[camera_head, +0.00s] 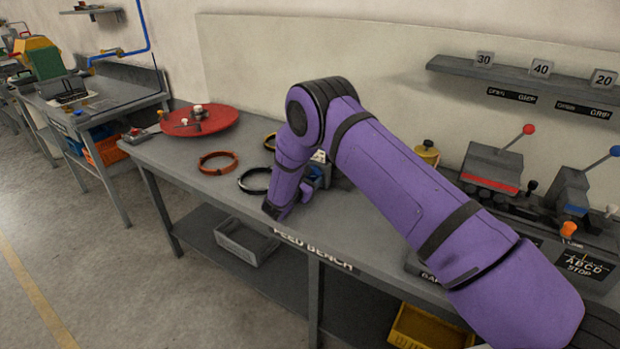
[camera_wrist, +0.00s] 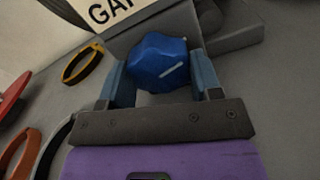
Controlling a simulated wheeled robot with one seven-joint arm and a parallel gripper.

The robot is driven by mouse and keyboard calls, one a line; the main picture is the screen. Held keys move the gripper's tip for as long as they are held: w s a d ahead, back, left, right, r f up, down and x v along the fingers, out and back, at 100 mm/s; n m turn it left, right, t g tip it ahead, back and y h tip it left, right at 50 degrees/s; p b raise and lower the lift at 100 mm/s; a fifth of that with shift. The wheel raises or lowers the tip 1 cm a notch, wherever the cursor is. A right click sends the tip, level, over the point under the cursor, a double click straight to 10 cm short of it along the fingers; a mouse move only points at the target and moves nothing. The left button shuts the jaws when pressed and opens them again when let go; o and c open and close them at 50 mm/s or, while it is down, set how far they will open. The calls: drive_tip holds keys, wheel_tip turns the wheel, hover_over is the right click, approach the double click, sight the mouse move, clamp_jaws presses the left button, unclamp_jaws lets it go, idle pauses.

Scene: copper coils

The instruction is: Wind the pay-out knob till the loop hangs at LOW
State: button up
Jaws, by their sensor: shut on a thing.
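The knob (camera_wrist: 160,62) is blue and faceted with a pale line on its face. It shows in the wrist view in front of a grey housing. My gripper (camera_wrist: 162,80) has one finger on each side of the knob and is shut on it. A sign (camera_wrist: 110,10) reading "GA" is partly cut off above the knob. I cannot make out the loop or a LOW mark in either view.
On the feed bench (camera_head: 190,148) lie an orange ring (camera_head: 218,168), a black ring (camera_head: 243,181) and a yellow ring (camera_wrist: 82,64). A red turntable (camera_head: 222,115) stands at the far left end. Lever devices (camera_head: 492,168) stand at the right, below a shelf (camera_head: 510,72) with number plates.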

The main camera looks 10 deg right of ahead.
drive_tip(key=m, duration=0.3)
drive_tip(key=shift+a+m, duration=0.1)
drive_tip(key=shift+m, duration=2.1)
drive_tip(key=o, duration=0.9)
drive_tip(key=v, duration=1)
drive_tip(key=shift+s+a, duration=0.2)
drive_tip(key=shift+s, duration=0.1)
